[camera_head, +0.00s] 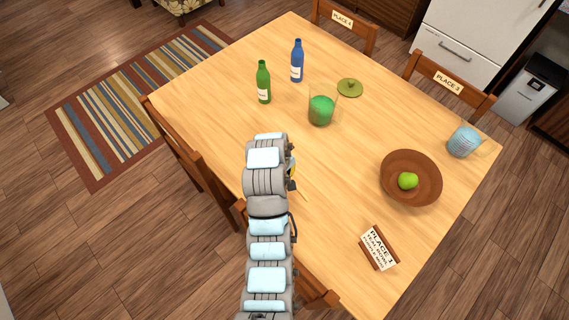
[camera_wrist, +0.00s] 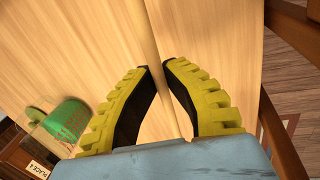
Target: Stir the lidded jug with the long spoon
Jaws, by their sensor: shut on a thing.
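The jug (camera_head: 321,110) is a clear glass vessel with green contents, upright on the table. Its green lid (camera_head: 350,87) lies on the table beside it, so the jug is open. In the wrist view the jug (camera_wrist: 70,122) is at the lower left, left of my fingers. My gripper (camera_wrist: 157,68) is shut on the thin wooden handle of the long spoon (camera_wrist: 153,30), which runs between the yellow-padded fingertips. In the head view my wrist hides most of the gripper and spoon, left of and nearer than the jug. The spoon's bowl end cannot be made out.
A green bottle (camera_head: 263,82) and a blue bottle (camera_head: 297,60) stand left of the jug. A brown bowl (camera_head: 425,193) with a green apple, a blue cup (camera_head: 463,142) and a place sign (camera_head: 379,249) are right. Chairs surround the table (camera_head: 225,80); its middle is clear.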

